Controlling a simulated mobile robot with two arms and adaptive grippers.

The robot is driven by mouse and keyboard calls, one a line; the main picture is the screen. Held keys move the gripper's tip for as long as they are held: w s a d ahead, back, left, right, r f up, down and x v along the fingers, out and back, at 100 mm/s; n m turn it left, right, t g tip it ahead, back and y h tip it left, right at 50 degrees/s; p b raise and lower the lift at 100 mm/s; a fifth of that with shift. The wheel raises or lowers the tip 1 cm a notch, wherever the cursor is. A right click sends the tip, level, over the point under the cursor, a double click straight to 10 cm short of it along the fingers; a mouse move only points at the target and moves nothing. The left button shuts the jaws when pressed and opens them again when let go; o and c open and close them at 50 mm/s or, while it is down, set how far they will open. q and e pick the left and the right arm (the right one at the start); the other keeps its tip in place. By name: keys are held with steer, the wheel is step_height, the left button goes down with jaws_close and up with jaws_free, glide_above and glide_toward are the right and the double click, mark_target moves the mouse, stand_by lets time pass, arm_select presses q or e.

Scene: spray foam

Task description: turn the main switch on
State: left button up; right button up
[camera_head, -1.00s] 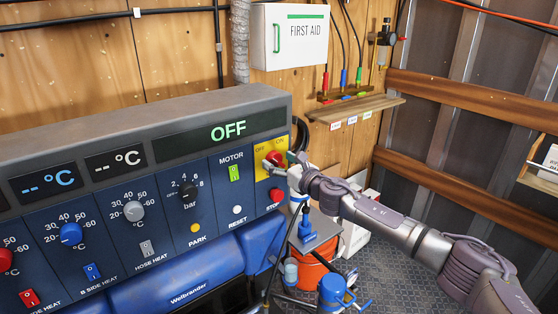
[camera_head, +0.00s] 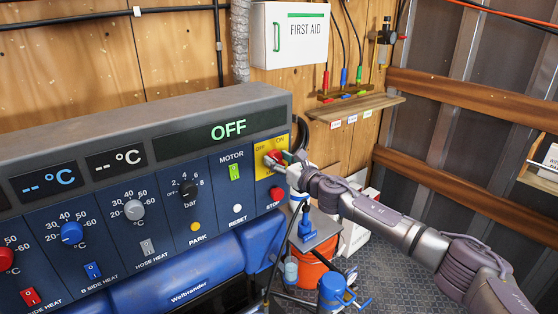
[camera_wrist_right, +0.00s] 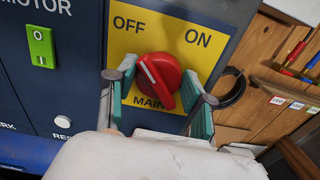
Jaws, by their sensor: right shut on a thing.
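The main switch (camera_wrist_right: 163,72) is a red rotary knob on a yellow plate (camera_wrist_right: 125,42) marked OFF, ON and MAIN. In the right wrist view its white line points up and left, toward OFF. In the head view the knob (camera_head: 272,158) is partly hidden by my right gripper (camera_head: 281,163). My right gripper's teal-padded fingers (camera_wrist_right: 160,92) stand on either side of the knob, shut on it. The panel's display (camera_head: 228,128) reads OFF. My left gripper is not in view.
The red stop button (camera_head: 277,194) sits just below the yellow plate, with the green motor switch (camera_head: 234,172) to its left. A wooden shelf (camera_head: 355,107) juts from the wall at the right. An orange bucket (camera_head: 313,272) stands below.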

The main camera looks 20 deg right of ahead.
steer(key=m+p, duration=0.1)
steer(key=m, duration=0.3)
steer(key=shift+d+p, duration=0.1)
steer(key=shift+p, duration=0.25)
steer(key=m+p, duration=0.1)
steer(key=m, duration=0.3)
steer(key=shift+m, duration=0.4)
steer(key=m+p, duration=0.2)
steer(key=m, duration=0.2)
steer(key=shift+d+f+m, duration=0.1)
steer(key=shift+f+m, duration=0.05)
steer(key=shift+m, duration=0.15)
steer(key=shift+f+m+p, duration=0.15)
steer(key=shift+m+p, duration=0.4)
steer(key=shift+m, duration=1.45)
steer(key=o, duration=1.1)
steer(key=shift+w, duration=0.1)
steer(key=shift+o, duration=0.2)
